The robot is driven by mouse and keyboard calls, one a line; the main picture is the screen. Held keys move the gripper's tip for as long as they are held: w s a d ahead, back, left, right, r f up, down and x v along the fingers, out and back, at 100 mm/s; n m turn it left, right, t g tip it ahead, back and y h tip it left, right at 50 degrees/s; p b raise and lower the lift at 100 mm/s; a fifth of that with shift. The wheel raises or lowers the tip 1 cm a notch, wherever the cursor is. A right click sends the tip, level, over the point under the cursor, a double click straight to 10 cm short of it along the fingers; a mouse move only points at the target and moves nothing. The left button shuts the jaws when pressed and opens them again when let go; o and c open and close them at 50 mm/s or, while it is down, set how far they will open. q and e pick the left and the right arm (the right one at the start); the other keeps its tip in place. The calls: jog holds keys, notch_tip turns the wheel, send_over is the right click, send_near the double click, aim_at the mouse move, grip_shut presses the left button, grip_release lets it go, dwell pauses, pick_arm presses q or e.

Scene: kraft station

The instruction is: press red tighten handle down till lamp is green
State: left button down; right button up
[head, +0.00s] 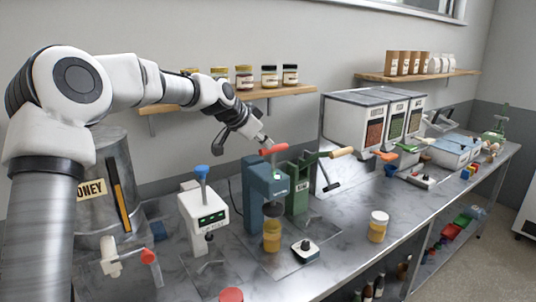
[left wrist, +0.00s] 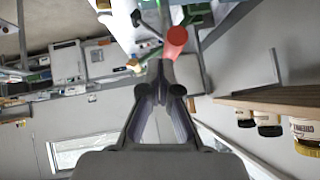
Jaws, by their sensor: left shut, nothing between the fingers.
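The red tighten handle (head: 273,149) sits on top of a blue press (head: 252,193) in the middle of the bench. A jar with amber content (head: 271,240) stands under the press head. My left gripper (head: 264,140) is shut and empty, its tips just above and behind the red handle; whether they touch it I cannot tell. In the left wrist view the red handle (left wrist: 176,38) is just beyond my shut fingertips (left wrist: 166,66). The lamp's colour is too small to tell for sure. My right gripper is not in view.
A white dispenser with a blue lever (head: 203,212) stands left of the press, and a green press (head: 298,190) stands close on its right. A shelf of jars (head: 270,92) hangs behind.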

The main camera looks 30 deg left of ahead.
pick_arm(q)
jog(key=d+b+v, duration=0.1)
jog(key=v, duration=0.5)
jog(key=shift+a+r, duration=0.3)
jog(key=shift+a, duration=0.05)
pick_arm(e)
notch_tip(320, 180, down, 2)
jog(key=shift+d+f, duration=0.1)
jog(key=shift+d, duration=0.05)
pick_arm(q)
jog(key=shift+w, duration=0.15)
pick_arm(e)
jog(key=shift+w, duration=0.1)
pick_arm(q)
jog(key=shift+f, duration=0.1)
